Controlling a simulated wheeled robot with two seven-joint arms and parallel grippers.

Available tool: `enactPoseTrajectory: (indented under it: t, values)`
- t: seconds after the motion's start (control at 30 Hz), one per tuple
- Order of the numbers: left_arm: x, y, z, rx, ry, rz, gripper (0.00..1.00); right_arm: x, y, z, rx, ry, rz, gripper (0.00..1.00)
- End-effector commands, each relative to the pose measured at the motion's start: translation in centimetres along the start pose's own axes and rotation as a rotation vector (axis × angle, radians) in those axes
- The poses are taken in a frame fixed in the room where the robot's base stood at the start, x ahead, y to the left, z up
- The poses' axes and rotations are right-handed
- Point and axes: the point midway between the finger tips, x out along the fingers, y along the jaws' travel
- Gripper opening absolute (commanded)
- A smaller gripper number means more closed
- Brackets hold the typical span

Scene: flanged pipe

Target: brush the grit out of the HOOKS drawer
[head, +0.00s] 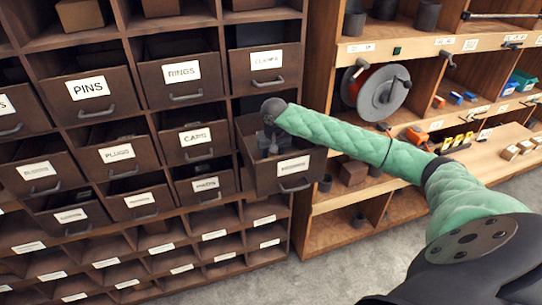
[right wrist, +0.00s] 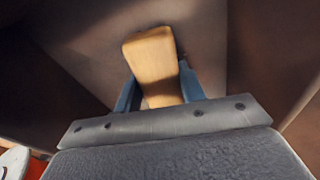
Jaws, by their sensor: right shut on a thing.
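A brown drawer (head: 290,178) is pulled out of the dark cabinet in the head view; the small print on its label is too blurred to read. My right arm reaches in over its right side, and my right gripper (head: 268,143) points down inside it. In the right wrist view my right gripper (right wrist: 158,92) has its blue fingers shut on a pale wooden piece (right wrist: 152,55), which looks like a brush handle; no bristles show. Drawer walls and a brown floor (right wrist: 205,35) surround it. I cannot make out any grit. My left gripper is not in view.
Drawers labelled PINS (head: 88,88), RINGS (head: 183,72) and CAPS (head: 195,137) stand to the left, some partly open. A wooden shelf unit with a cable reel (head: 383,92) stands to the right, behind my right arm. Grey floor (head: 335,255) is clear in front.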

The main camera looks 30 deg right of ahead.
Motion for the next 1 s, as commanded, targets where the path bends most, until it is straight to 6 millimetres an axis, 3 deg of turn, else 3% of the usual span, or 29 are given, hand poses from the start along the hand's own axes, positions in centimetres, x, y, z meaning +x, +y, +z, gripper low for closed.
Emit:
enactPoseTrajectory:
  t: [0.17,1.0]
  values:
    - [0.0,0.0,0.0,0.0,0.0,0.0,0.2,-0.2,0.0,0.1,-0.002,-0.002,0.002,0.08]
    - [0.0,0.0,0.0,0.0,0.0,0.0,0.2,-7.1,0.0,-0.9,-0.001,0.0,0.0,0.08]
